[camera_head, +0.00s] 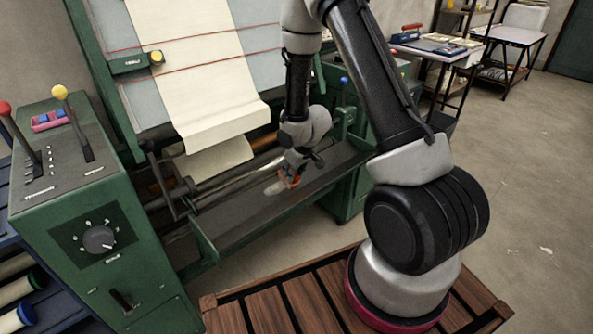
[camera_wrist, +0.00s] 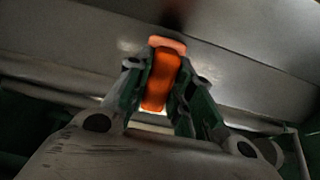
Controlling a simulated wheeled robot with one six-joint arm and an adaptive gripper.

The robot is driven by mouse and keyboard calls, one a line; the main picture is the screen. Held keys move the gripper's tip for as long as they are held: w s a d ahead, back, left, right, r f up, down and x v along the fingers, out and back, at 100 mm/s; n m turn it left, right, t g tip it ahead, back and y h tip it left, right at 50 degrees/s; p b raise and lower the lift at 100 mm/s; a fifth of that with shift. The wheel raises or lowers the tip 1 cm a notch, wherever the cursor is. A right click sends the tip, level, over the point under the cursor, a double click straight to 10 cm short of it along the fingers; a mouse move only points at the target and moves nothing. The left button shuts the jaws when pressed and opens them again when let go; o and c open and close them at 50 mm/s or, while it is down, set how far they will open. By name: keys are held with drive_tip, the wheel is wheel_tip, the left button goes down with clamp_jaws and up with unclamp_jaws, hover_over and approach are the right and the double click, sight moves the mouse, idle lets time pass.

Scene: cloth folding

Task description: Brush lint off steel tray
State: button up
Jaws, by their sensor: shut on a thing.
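My gripper (camera_head: 295,169) is shut on an orange-handled tool, low over the long steel tray (camera_head: 240,222) at the front of the green machine. The tool's orange handle (camera_wrist: 161,82) stands between my two fingers in the wrist view. A lighter orange part shows just beyond it. In the head view a small bit of orange shows at the fingertips, beside a pale patch (camera_head: 275,187) on the tray. I cannot tell whether the tool touches the tray. The grey tray surface (camera_wrist: 240,75) fills the upper part of the wrist view. Its bristles are hidden, and lint is too small to make out.
The green machine (camera_head: 110,245) with levers and a dial stands at the left. Cream cloth (camera_head: 215,100) hangs above the tray. Rollers (camera_head: 225,185) run behind the tray. A wooden slatted platform (camera_head: 290,305) lies in front. Open floor (camera_head: 540,200) is at the right.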

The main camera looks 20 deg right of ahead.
drive_tip(key=shift+s+a, duration=0.5)
drive_tip(key=shift+a, duration=1)
drive_tip(key=shift+s+a, duration=0.5)
drive_tip(key=shift+a, duration=1.05)
drive_tip(key=shift+s+a, duration=0.5)
drive_tip(key=shift+a, duration=1)
drive_tip(key=shift+v, duration=2.9)
drive_tip(key=v, duration=0.3)
drive_tip(key=shift+f, duration=0.1)
drive_tip(key=shift+x, duration=3.3)
